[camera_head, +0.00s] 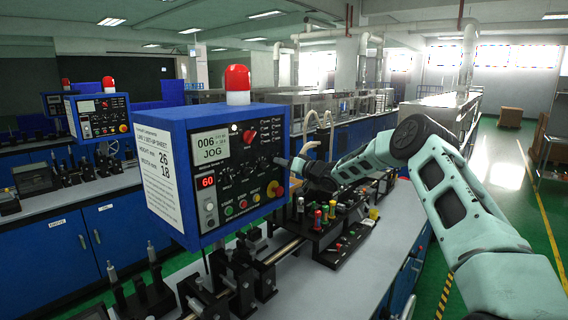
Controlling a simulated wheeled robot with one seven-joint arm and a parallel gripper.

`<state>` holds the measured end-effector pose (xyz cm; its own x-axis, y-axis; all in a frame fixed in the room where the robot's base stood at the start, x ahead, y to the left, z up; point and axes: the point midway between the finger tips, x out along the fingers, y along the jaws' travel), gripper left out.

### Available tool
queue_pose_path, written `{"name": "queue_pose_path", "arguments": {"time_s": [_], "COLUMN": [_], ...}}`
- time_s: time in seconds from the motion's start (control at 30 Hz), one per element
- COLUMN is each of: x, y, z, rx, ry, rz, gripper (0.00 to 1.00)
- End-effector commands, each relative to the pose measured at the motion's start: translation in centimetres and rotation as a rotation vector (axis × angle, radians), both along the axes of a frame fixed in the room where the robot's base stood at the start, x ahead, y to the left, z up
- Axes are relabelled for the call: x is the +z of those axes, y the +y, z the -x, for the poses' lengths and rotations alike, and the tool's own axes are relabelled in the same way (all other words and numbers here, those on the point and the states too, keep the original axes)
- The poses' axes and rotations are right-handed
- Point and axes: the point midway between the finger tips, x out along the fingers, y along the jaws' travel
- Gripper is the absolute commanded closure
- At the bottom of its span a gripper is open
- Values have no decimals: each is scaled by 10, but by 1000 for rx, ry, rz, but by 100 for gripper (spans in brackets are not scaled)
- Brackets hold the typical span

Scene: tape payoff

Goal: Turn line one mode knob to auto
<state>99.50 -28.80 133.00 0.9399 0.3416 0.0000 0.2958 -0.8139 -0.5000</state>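A blue control box (178,128) stands on the bench at centre left, with a dark front panel. Its display (211,147) reads "006 JOG". My gripper (283,162) is at the panel's right edge, below and right of that knob. It looks apart from the knob. The arm hides most of the gripper, and its fingers are too small to tell open from shut.
A red emergency button (279,190) and coloured push buttons are low on the panel. A red lamp (238,80) tops the box. Black fixtures with coloured knobs (325,215) crowd the bench below my arm. A similar blue box (98,115) stands behind left.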

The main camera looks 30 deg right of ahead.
Motion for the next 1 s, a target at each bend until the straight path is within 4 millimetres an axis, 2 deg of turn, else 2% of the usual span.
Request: {"name": "queue_pose_path", "arguments": {"time_s": [0.1, 0.2, 0.23, 0.67, 1.0], "x": [0, 0, 0, -3, -6], "y": [0, 0, 0, 0, 0], "z": [0, 0, 0, 0, 0], "rx": [0, 0, 0, 0, 0], "ry": [0, 0, 0, -19, -105], "rz": [0, 0, 0, 54, 284], "gripper": [70, 98, 100, 100, 100]}}
